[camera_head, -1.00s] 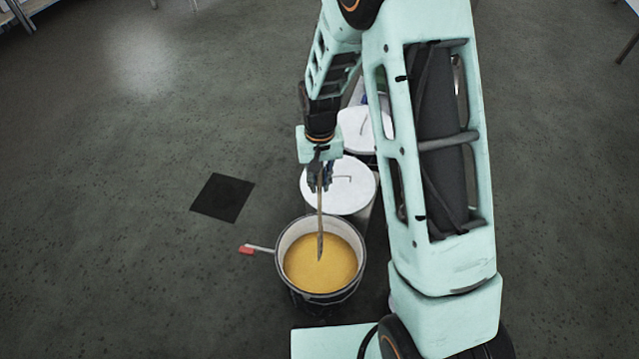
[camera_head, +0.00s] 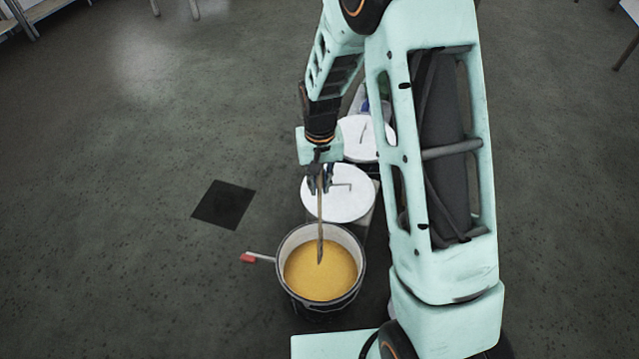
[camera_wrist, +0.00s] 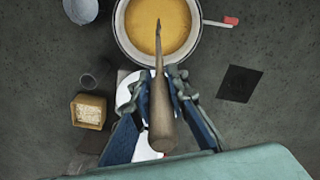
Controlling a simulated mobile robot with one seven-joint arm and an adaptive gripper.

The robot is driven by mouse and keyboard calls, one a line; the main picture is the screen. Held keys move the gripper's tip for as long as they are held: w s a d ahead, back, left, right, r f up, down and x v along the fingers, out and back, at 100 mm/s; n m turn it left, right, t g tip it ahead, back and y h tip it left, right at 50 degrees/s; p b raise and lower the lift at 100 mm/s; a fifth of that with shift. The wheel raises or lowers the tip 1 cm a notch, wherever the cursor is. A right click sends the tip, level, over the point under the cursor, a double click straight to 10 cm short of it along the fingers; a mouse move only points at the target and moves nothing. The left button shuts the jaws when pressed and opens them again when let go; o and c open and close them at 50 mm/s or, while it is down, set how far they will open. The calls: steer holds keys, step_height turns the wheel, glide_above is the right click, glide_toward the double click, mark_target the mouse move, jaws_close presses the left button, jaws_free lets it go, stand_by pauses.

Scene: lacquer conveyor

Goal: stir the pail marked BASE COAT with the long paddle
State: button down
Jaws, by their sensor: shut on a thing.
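My gripper (camera_head: 319,183) is shut on the long wooden paddle (camera_head: 320,212). In the wrist view the paddle (camera_wrist: 161,110) runs from between my fingers (camera_wrist: 160,85) out over an open pail. That pail (camera_head: 288,245) is dark outside and pale inside, and holds yellow-orange liquid (camera_head: 318,278). The pail also shows in the wrist view (camera_wrist: 122,38). The paddle's narrow lower end shows against the liquid, slightly tilted. I cannot tell how deep it reaches. No BASE COAT marking is readable on the pail.
Two white-lidded pails (camera_head: 340,205) (camera_head: 362,135) stand in a row behind the open pail. A red-ended handle (camera_head: 252,258) sticks out left of it. A dark square (camera_head: 223,204) lies on the floor. A wooden box (camera_wrist: 88,111) and a grey container (camera_wrist: 97,74) show in the wrist view.

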step_height(320, 180, up, 5)
steer(key=p, duration=0.3)
steer(key=shift+p, duration=0.3)
steer(key=shift+s+d, duration=0.1)
